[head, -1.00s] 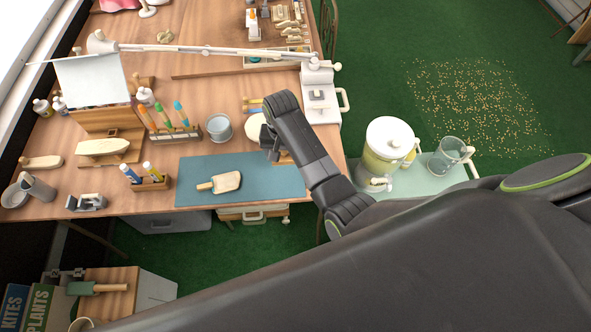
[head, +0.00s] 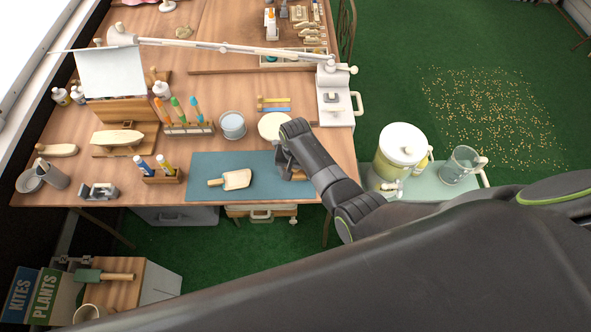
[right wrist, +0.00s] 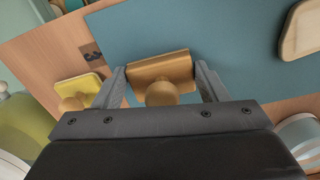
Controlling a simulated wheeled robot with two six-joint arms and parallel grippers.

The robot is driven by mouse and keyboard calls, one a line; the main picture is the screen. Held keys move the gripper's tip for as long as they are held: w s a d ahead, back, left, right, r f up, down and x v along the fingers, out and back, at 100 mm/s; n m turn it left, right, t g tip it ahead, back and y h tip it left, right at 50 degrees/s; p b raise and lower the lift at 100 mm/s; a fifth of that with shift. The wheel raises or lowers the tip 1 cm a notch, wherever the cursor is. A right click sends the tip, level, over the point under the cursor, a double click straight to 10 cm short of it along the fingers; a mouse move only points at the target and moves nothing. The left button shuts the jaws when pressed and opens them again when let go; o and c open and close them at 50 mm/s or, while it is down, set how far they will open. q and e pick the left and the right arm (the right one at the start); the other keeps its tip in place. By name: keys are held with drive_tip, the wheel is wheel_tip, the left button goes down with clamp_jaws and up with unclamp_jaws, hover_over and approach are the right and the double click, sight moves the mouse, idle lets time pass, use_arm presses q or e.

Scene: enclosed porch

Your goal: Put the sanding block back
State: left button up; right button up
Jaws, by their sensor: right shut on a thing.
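My right gripper (head: 287,164) is over the right end of the blue mat (head: 205,182), at the front of the workbench. In the right wrist view its two fingers (right wrist: 162,84) are shut on a wooden block with a round knob on top (right wrist: 160,68), which I take as the sanding block. The mat lies under the block; whether they touch I cannot tell. In the head view the gripper and arm hide most of the block. A second knobbed block with a yellow base (right wrist: 86,84) sits on bare wood beside the mat. My left gripper is not in view.
A drinks dispenser (head: 401,148) and a clear jug (head: 460,164) stand to the right.

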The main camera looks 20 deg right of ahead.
drive_tip(key=shift+f, duration=0.15)
drive_tip(key=o, duration=1)
drive_tip(key=shift+c, duration=0.2)
drive_tip(key=shift+r, duration=0.6)
wheel_tip(320, 180, up, 11)
